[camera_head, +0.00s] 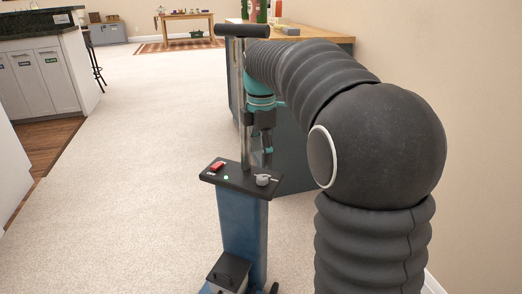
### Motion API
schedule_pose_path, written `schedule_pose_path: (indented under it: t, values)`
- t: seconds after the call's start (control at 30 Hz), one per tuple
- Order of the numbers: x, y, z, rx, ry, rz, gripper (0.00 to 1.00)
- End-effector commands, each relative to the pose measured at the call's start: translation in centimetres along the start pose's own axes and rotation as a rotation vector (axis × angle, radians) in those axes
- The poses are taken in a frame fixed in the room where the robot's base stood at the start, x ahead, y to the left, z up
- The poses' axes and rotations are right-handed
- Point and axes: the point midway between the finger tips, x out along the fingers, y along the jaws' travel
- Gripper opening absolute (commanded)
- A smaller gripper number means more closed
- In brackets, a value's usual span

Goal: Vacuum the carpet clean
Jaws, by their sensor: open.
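A blue upright machine, which looks like the vacuum (243,235), stands on the pale carpet (130,170) in front of me. It has a black handle bar on a metal pole, and a black top panel with a red switch (216,166), a small green light and a grey knob (263,180). My gripper (262,158) is open and points down, just above and behind the panel, near the pole. I cannot tell whether it touches the panel. My arm hides part of the right side. No distinct dirt shows on the carpet.
A dark cabinet with a wooden top (300,150) stands behind my gripper, beside the right wall. A bar counter (40,75) with a stool (94,60) is at the left. A patterned rug (150,48) and wooden table (190,16) are far back. Open carpet lies left and centre.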

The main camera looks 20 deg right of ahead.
Motion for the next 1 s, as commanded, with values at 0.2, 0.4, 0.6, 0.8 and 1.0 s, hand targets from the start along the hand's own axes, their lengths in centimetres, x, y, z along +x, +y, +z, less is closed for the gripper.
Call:
schedule_pose_path:
  t: [0.2,0.4,0.6,0.8,1.0]
  values:
    - [2.1,-0.1,0.0,0.001,0.0,-0.002,0.64]
    - [5.0,-0.1,0.0,0.001,0.0,-0.002,0.64]
    - [6.9,-0.1,0.0,0.001,0.0,-0.002,0.64]
    - [7.5,0.0,0.0,0.001,0.0,0.0,0.64]
    - [7.4,0.0,0.0,0.001,0.0,0.0,0.64]
